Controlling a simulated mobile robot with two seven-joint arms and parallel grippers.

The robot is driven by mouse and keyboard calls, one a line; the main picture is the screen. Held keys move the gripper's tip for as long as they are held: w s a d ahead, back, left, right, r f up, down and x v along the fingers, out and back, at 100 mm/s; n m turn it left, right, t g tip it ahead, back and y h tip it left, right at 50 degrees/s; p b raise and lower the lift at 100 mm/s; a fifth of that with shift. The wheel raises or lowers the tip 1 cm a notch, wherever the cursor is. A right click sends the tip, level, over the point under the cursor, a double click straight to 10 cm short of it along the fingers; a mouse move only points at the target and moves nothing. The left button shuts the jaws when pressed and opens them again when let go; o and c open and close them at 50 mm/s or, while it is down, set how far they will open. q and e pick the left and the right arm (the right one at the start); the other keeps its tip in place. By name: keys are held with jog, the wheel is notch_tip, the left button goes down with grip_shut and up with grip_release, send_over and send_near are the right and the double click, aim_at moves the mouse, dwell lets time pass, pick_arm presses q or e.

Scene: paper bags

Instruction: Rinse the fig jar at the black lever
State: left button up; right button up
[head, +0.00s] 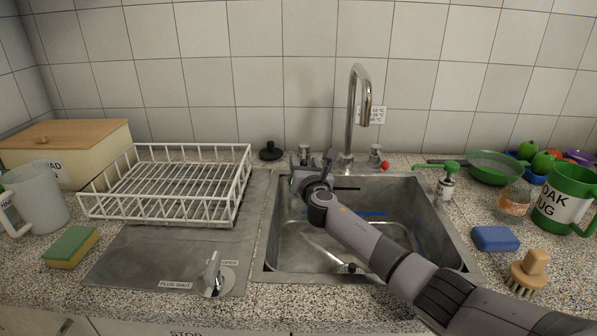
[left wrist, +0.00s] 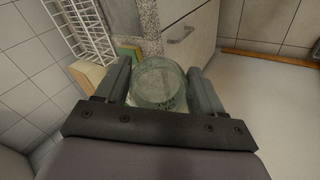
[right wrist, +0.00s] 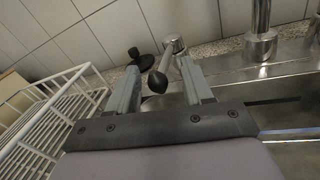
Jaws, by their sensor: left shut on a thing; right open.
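My left gripper (left wrist: 160,72) is shut on a clear glass jar (left wrist: 160,88) with small dark lettering that I cannot read. Neither shows in the head view. The left wrist view has the jar in front of a cabinet and the floor. The black-tipped lever (right wrist: 157,82) on the tap's left valve shows between the fingers of my right gripper (right wrist: 160,76), which is open. I cannot tell whether they touch. In the head view my right gripper (head: 303,174) is over the back left of the sink and partly hides that valve. The tall chrome tap (head: 359,90) stands behind the sink.
The metal sink (head: 428,215) is crossed by my right arm. A red-tipped lever (head: 384,166) sits right of the spout. A white dish rack (head: 160,212), a sponge (head: 72,247) and a plug lever (head: 212,274) are left. A brush (head: 529,272) and blue block (head: 495,238) are right.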

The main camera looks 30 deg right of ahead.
pick_arm(q)
jog(key=shift+r+p, duration=0.3)
jog(key=shift+r, duration=0.1)
jog(key=shift+r+p, duration=0.9)
pick_arm(e)
jog(key=v, duration=1.2)
jog(key=shift+d, duration=0.1)
